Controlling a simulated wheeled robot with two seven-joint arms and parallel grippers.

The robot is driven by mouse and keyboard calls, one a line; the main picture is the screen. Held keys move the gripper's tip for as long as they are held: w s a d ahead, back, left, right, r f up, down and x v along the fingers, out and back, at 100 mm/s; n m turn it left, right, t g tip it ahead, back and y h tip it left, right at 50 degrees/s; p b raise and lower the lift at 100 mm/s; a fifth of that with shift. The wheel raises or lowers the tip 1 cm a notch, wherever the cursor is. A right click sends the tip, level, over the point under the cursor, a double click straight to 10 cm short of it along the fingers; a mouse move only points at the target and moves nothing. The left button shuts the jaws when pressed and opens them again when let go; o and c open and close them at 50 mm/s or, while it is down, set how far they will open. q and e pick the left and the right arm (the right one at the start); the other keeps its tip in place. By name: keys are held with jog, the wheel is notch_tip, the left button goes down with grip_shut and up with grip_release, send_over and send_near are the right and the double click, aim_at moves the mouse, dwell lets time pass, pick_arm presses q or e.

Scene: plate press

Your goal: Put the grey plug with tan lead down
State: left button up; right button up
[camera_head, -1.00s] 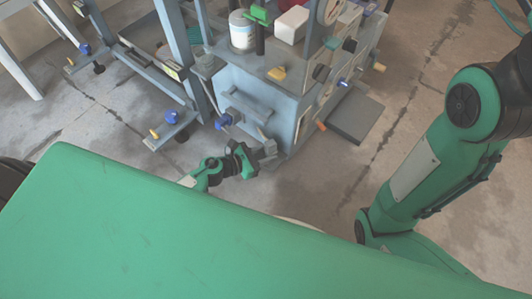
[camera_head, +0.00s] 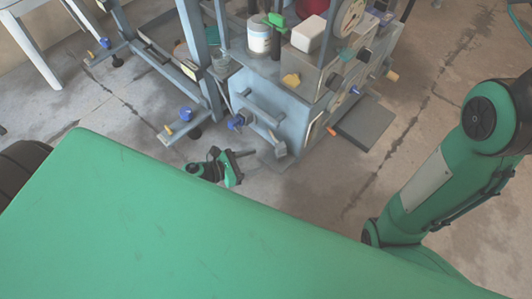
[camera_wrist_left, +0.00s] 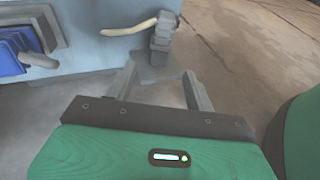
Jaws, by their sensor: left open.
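The grey plug (camera_wrist_left: 162,38) is upright at the corner of the blue-grey machine in the left wrist view, ahead of the fingertips. Its tan lead (camera_wrist_left: 128,28) curves left from its top along the machine's side. In the head view the plug (camera_head: 281,150) is small at the machine's lower corner. My left gripper (camera_wrist_left: 161,82) is open and empty, its fingers pointing toward the plug with a gap between. In the head view the left gripper (camera_head: 246,158) is just left of the plug, beyond the green surface. My right gripper is not in view.
The blue-grey machine (camera_head: 268,98) carries a white can (camera_head: 259,38), a white box (camera_head: 308,33) and several knobs. A dark grey slab (camera_head: 364,122) lies right of it. A blue ribbed part (camera_wrist_left: 18,50) is left in the wrist view.

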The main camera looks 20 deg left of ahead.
pick_arm(q)
jog(key=v, duration=0.3)
jog(key=shift+p, duration=0.3)
